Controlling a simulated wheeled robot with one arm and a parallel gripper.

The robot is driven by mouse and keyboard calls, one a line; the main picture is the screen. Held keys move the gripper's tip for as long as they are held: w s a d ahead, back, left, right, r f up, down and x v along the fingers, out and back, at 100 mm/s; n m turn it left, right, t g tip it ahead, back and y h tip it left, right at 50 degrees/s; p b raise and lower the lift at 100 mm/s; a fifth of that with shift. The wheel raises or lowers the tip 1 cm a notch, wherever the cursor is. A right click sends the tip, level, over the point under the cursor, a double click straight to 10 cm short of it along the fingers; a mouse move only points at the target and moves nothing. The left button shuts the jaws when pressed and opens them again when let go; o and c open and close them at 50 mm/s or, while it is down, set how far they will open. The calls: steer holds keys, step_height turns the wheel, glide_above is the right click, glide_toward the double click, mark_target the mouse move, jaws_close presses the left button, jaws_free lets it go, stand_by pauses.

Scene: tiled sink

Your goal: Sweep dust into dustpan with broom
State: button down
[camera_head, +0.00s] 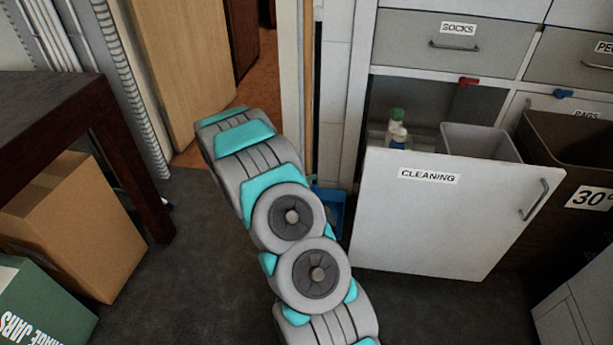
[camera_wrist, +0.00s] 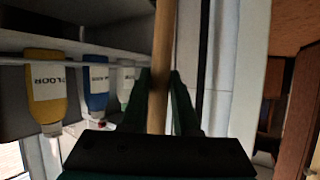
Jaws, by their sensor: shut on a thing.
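My gripper (camera_wrist: 165,105) shows in the wrist view as two dark green fingers, shut on a wooden broom handle (camera_wrist: 162,50) that runs between them. In the head view my arm hides the gripper. A thin brown upright strip (camera_head: 309,90) stands by the door frame there; I cannot tell for sure whether it is the broom handle. A blue object (camera_head: 336,212), perhaps the dustpan, is on the floor between my arm and the cabinet, partly hidden. The broom head and the dust cannot be made out.
An open white door labelled CLEANING (camera_head: 430,225) juts out at right, with bottles (camera_head: 397,130) and a grey bin (camera_head: 480,142) behind it. A brown bin (camera_head: 570,150) stands further right. A dark table (camera_head: 75,110) and cardboard box (camera_head: 75,225) are at left. Dark floor (camera_head: 190,260) lies clear between.

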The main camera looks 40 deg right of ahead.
mark_target(305, 165)
steer(key=shift+r, duration=0.1)
stand_by(0.3)
steer(key=shift+s+a+r+p, duration=0.35)
steer(key=shift+r+p, duration=0.3)
steer(key=shift+r, duration=0.5)
steer(key=shift+s+a+r+p, duration=0.35)
steer(key=shift+r+p, duration=0.3)
steer(key=shift+r, duration=0.5)
steer(key=shift+s+a+r+p, duration=0.25)
steer(key=shift+a+r+p, duration=0.3)
steer(key=shift+r, duration=0.6)
steer(key=shift+d, duration=0.1)
steer(key=s+a+b, duration=0.2)
steer(key=s+a, duration=0.8)
steer(key=a, duration=0.2)
steer(key=shift+s, duration=0.25)
steer(key=shift+a, duration=0.1)
